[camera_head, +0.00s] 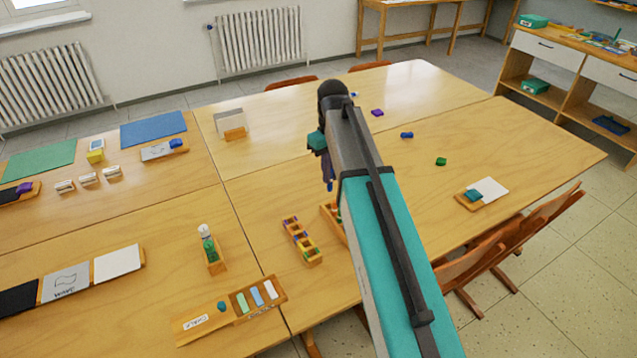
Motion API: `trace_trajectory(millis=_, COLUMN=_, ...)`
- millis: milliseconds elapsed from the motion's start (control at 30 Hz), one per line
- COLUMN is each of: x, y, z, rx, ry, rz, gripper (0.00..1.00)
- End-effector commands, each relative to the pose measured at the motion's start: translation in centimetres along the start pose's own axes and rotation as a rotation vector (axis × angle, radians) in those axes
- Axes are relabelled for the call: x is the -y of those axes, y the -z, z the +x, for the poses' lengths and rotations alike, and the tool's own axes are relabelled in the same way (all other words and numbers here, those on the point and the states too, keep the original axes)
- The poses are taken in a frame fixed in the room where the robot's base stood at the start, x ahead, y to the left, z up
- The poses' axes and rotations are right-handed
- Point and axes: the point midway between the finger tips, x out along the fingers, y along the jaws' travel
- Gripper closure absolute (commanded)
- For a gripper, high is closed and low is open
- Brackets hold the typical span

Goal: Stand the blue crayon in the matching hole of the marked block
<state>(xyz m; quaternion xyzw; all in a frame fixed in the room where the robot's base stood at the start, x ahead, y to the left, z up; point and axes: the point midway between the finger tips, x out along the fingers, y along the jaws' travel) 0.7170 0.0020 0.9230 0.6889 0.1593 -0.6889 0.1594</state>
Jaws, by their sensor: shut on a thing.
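My gripper (328,175) hangs over the middle of the front right table, pointing down. It is shut on a thin blue piece, the blue crayon (330,187), whose lower end shows below the fingers, roughly upright. The crayon's upper part is hidden by the fingers. A wooden block with several coloured marks (301,240) lies on the table below and left of the gripper, apart from the crayon. Its holes are too small to make out, so I cannot be sure it is the marked block.
A wooden tray (328,214) beside the block is partly hidden by my arm. A holder with a green bottle (214,262) and a chalk tray (282,295) stand to the left.

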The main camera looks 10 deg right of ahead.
Motion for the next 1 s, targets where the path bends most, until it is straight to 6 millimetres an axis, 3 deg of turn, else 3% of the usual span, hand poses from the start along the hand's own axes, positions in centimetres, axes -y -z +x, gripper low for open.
trace_trajectory(millis=400, x=1.6, y=-3.6, z=-0.2, rx=0.0, ry=0.0, rz=-0.041, gripper=1.0)
trace_trajectory(millis=1000, x=1.6, y=-3.7, z=-0.2, rx=0.0, ry=0.0, rz=-0.045, gripper=1.0)
